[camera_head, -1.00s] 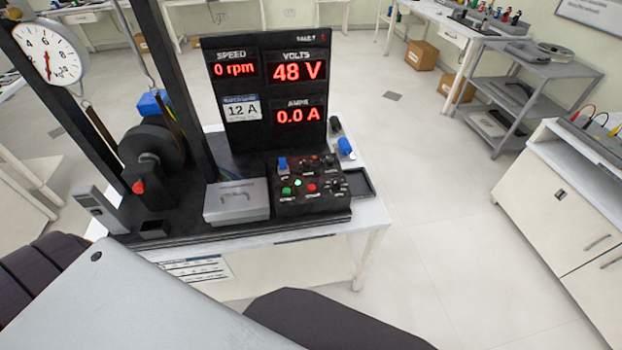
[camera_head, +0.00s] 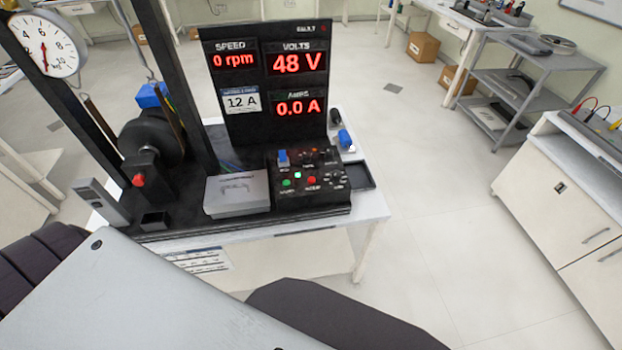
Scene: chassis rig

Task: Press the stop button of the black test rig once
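The black test rig (camera_head: 180,222) stands on a white table. Its display board (camera_head: 232,125) reads 0 rpm, 48 V and 0.0 A. The control box (camera_head: 335,207) at its front right carries a lit green button (camera_head: 298,175), a red button (camera_head: 311,180), a blue switch (camera_head: 282,156) and several dark knobs. The labels are too small to read, so I cannot tell for sure which is the stop button. A larger red button (camera_head: 138,180) sits on the black block at the left of the rig. Neither of my grippers is in view.
A grey box (camera_head: 237,195) lies beside the control box. A small dark tray (camera_head: 359,176) and blue-capped part (camera_head: 345,138) lie at the table's right. A grey shelf cart (camera_head: 540,75) and white cabinet (camera_head: 550,195) stand at right, with clear floor between.

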